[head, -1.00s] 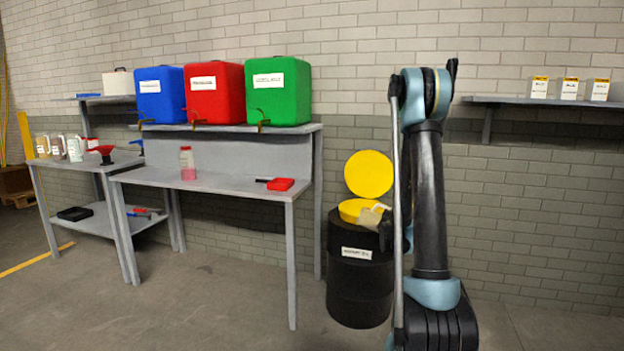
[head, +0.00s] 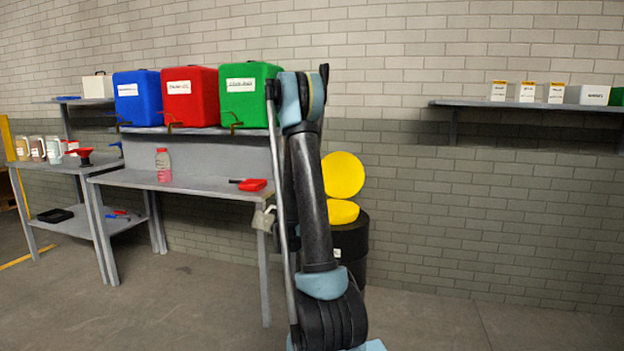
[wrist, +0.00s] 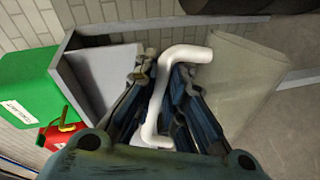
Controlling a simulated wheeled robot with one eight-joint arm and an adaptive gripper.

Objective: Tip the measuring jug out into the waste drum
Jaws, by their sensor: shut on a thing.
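The measuring jug (head: 264,218) is a small, pale, cloudy vessel showing left of my arm in the head view, in front of the bench's right end. In the wrist view its white handle (wrist: 186,54) runs between the fingers of my gripper (wrist: 166,75), which is shut on it. The jug's greyish body (wrist: 238,75) lies to the right there. I cannot tell whether it holds anything. The black waste drum (head: 352,241) stands right of my arm, partly hidden by it. Its yellow lid (head: 343,175) stands raised behind a yellow top (head: 342,212). The jug is apart from the drum.
A grey bench (head: 210,184) carries a bottle with pink liquid (head: 163,166) and a red tray-like item (head: 252,185). Blue, red and green (head: 250,94) containers stand on its upper shelf. A wall shelf (head: 540,104) is at right. Floor at right is clear.

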